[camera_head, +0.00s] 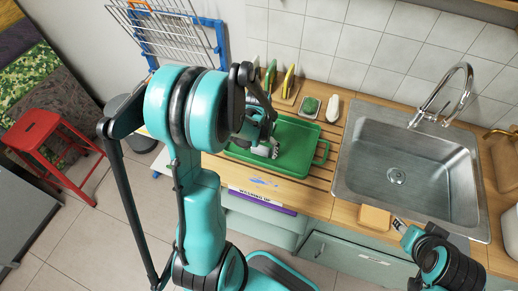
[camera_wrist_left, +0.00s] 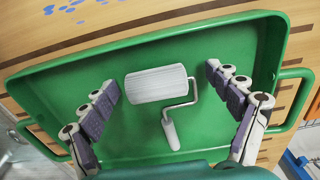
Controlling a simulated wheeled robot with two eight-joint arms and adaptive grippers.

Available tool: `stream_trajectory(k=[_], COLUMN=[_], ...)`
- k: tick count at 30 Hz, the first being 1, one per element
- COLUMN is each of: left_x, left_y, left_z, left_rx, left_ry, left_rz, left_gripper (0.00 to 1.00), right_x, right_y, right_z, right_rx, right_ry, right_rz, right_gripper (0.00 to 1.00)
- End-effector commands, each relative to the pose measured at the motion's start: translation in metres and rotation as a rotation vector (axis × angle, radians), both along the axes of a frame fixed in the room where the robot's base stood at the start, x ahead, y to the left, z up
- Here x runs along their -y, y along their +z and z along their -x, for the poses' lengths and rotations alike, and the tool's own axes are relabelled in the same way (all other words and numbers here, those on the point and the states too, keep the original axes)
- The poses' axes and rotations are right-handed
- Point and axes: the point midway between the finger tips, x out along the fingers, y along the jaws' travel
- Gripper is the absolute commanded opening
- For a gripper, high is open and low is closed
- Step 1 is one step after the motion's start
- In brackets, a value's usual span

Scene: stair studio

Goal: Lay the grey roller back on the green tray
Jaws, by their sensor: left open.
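The roller (camera_wrist_left: 157,84), with a pale grey ribbed cylinder, bent wire and light handle (camera_wrist_left: 170,132), lies on the floor of the green tray (camera_wrist_left: 75,66) in the left wrist view. My left gripper (camera_wrist_left: 161,80) is open, its fingers on either side of the cylinder and apart from it. In the head view the left gripper (camera_head: 263,148) is over the green tray (camera_head: 292,160); my arm largely hides the roller there. The tray is on the wooden counter. My right gripper (camera_head: 400,226) is small at lower right, by the counter's front edge; its jaws are unclear.
A steel sink (camera_head: 375,165) with a tall tap (camera_head: 445,95) is right of the tray. A yellow block (camera_head: 374,218) sits at the sink's front edge. Behind the tray stand a white bottle (camera_head: 333,108) and a rack (camera_head: 285,90). A red stool (camera_head: 45,135) is at left.

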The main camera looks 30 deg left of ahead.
Motion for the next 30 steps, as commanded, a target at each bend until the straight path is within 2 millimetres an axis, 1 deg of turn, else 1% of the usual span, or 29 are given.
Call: stream_trajectory(k=[2, 5, 8, 12, 15, 19, 23, 26, 29, 30], left_x=[0.000, 0.000, 0.000, 0.000, 0.000, 0.000, 0.000, 0.006, 0.022, 0.031], left_y=[0.003, 0.014, 0.034, 0.067, 0.088, 0.109, 0.120, 0.129, 0.143, 0.151], left_z=[0.000, 0.000, 0.001, 0.002, 0.002, 0.003, 0.003, 0.005, 0.011, 0.015], left_rx=[0.000, 0.000, 0.000, 0.000, 0.000, 0.000, 0.001, 0.018, 0.070, 0.102], left_ry=[0.000, 0.000, 0.000, 0.000, 0.000, 0.000, 0.000, -0.008, -0.031, -0.044], left_rz=[0.000, 0.000, 0.000, 0.000, 0.000, 0.000, 0.000, -0.006, -0.023, -0.032], left_gripper=[0.89, 0.89, 0.89, 0.89, 0.89, 0.89, 0.89, 0.89, 0.89, 0.89], right_x=[0.000, 0.000, 0.000, 0.000, 0.000, 0.000, 0.000, 0.000, 0.000, 0.000], right_y=[0.003, 0.008, 0.015, 0.025, 0.031, 0.036, 0.038, 0.039, 0.039, 0.039], right_z=[0.000, 0.000, 0.000, 0.000, 0.000, 0.000, 0.000, 0.000, 0.000, 0.000], right_rx=[0.000, 0.000, 0.000, 0.000, 0.000, 0.000, 0.000, 0.000, 0.000, 0.000], right_ry=[0.000, 0.000, 0.000, 0.000, 0.000, 0.000, 0.000, 0.000, 0.000, 0.000], right_rz=[0.000, 0.000, 0.000, 0.000, 0.000, 0.000, 0.000, 0.000, 0.000, 0.000], right_gripper=[0.40, 0.40, 0.40, 0.40, 0.40, 0.40, 0.40, 0.40, 0.40, 0.40])
